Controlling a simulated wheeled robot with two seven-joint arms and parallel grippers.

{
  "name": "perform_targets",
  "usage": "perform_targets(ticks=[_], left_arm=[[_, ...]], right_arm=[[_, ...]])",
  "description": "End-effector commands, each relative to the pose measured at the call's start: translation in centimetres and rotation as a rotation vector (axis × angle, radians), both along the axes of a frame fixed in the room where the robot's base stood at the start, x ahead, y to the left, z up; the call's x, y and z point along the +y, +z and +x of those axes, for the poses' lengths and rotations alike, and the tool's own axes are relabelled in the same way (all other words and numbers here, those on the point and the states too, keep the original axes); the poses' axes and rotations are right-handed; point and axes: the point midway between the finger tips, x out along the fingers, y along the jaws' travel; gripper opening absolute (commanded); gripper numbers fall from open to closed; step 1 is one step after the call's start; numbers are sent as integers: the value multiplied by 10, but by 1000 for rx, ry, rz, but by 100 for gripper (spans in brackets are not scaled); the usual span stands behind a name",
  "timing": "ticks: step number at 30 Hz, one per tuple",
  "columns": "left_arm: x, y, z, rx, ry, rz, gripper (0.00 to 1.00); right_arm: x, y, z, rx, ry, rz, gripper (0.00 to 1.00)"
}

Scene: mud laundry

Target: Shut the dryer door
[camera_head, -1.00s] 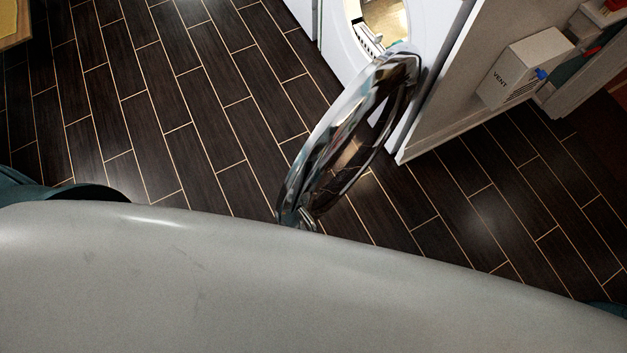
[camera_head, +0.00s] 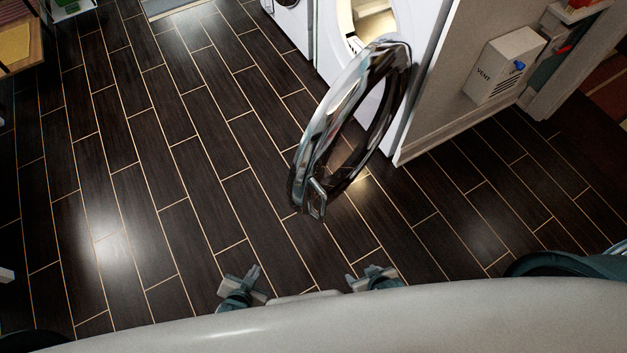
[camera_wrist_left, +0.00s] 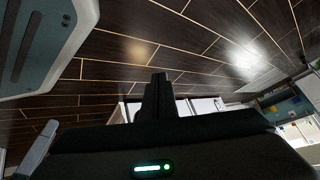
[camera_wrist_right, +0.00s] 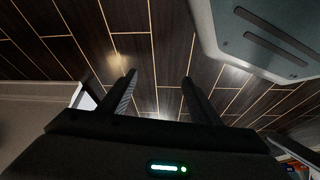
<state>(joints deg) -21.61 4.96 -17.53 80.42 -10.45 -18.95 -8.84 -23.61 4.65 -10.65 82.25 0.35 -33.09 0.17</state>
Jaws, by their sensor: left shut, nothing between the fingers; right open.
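The dryer (camera_head: 408,65) is white and stands at the top right of the head view. Its round door (camera_head: 308,160), with a chrome ring, is swung wide open toward me, its latch side nearest. The drum opening (camera_head: 372,22) is lit inside. My left gripper (camera_head: 252,276) is low in the head view, left of and nearer than the door, apart from it. In the left wrist view its fingers (camera_wrist_left: 159,80) are together and empty. My right gripper (camera_head: 372,273) is below the door, apart from it. In the right wrist view its fingers (camera_wrist_right: 158,80) are spread with nothing between.
A second white machine (camera_head: 292,22) stands left of the dryer. A wall (camera_head: 440,110) with a vent box (camera_head: 505,65) runs to the dryer's right. A wooden table (camera_head: 20,50) is at the top left. The dark plank floor is clear between.

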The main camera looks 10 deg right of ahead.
Motion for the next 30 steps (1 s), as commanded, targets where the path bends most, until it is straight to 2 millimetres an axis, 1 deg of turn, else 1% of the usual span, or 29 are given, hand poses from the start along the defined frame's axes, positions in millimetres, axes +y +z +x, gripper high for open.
perform_targets(ticks=[1, 8, 11, 14, 17, 20, 21, 23, 24, 27, 30], left_arm=[[-7, 5, 7, -33, -37, 16, 0], [-44, 42, 34, -194, -217, 111, 0], [-63, 62, 44, -278, -298, 159, 0], [-85, 87, 54, -377, -389, 218, 0], [-112, 120, 62, -507, -491, 291, 0], [-146, 165, 66, -681, -607, 393, 0], [-160, 187, 66, -760, -650, 440, 0], [-179, 219, 62, -874, -706, 513, 0], [-189, 239, 59, -941, -733, 557, 0], [-207, 278, 50, -1074, -779, 650, 0], [-217, 304, 43, -1156, -799, 709, 0]], right_arm=[[-1, 1, 2, 3, 0, -1, 57], [-2, 16, 5, 28, -4, -9, 57], [-4, 24, 6, 41, -5, -13, 57], [-5, 34, 6, 56, -8, -18, 57], [-8, 46, 5, 75, -11, -24, 57], [-11, 64, 1, 98, -13, -31, 57], [-12, 73, -1, 108, -15, -34, 57], [-15, 86, -7, 126, -17, -39, 57], [-16, 94, -10, 135, -18, -43, 57], [-20, 112, -18, 157, -21, -49, 57], [-22, 123, -24, 171, -22, -53, 57]])
